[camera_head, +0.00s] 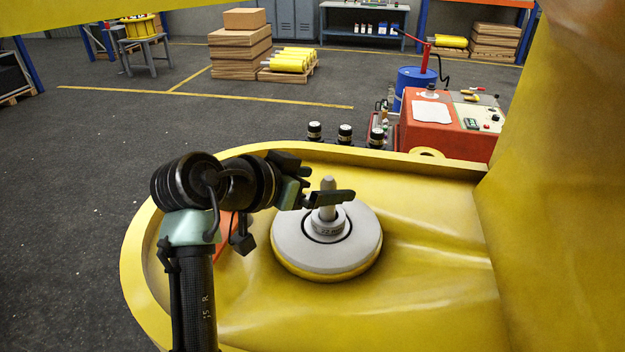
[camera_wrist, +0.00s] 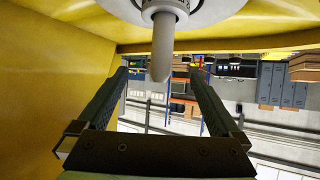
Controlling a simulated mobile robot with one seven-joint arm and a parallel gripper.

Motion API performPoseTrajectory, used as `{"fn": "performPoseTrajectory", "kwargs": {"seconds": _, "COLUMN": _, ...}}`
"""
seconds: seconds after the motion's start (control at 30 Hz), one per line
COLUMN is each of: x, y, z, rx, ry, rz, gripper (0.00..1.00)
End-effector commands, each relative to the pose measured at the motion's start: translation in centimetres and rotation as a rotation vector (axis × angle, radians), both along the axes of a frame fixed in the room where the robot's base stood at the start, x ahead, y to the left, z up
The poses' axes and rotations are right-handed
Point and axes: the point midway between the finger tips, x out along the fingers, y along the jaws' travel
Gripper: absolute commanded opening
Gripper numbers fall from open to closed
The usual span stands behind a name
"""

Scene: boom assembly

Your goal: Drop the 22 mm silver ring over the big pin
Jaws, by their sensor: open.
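The big pin (camera_head: 328,187) is a grey upright post with a rounded top, rising from a pale round disc (camera_head: 290,247). The silver ring (camera_head: 328,229), with a "22" marking on its front, is around the pin low down, at the middle of the disc. My gripper (camera_head: 328,184) is open beside the upper pin, with one finger across the front of it. In the upside-down wrist view, the pin (camera_wrist: 162,50) hangs between the two spread fingers, and the ring (camera_wrist: 166,8) is at its base, beyond the fingers. Nothing is held.
The disc sits on a yellow boom part (camera_head: 430,290) with a raised rim. A yellow wall (camera_head: 560,180) rises at the right. Several black-and-silver cylinders (camera_head: 345,134) and an orange machine (camera_head: 440,125) stand behind the rim. An orange piece (camera_head: 224,232) shows behind my arm.

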Motion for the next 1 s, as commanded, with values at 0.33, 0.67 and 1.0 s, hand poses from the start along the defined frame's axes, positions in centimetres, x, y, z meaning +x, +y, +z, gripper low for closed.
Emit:
{"fn": "performPoseTrajectory", "kwargs": {"seconds": 0.33, "x": -3.6, "y": 3.3, "z": 2.5, "rx": 0.002, "ry": -0.009, "rz": 0.005, "gripper": 1.00}}
{"fn": "performPoseTrajectory", "kwargs": {"seconds": 0.67, "x": -7.6, "y": 6.8, "z": 5.6, "rx": 0.000, "ry": -0.007, "rz": 0.003, "gripper": 1.00}}
{"fn": "performPoseTrajectory", "kwargs": {"seconds": 1.0, "x": -8.5, "y": 7.5, "z": 6.4, "rx": -0.001, "ry": -0.006, "rz": 0.001, "gripper": 1.00}}
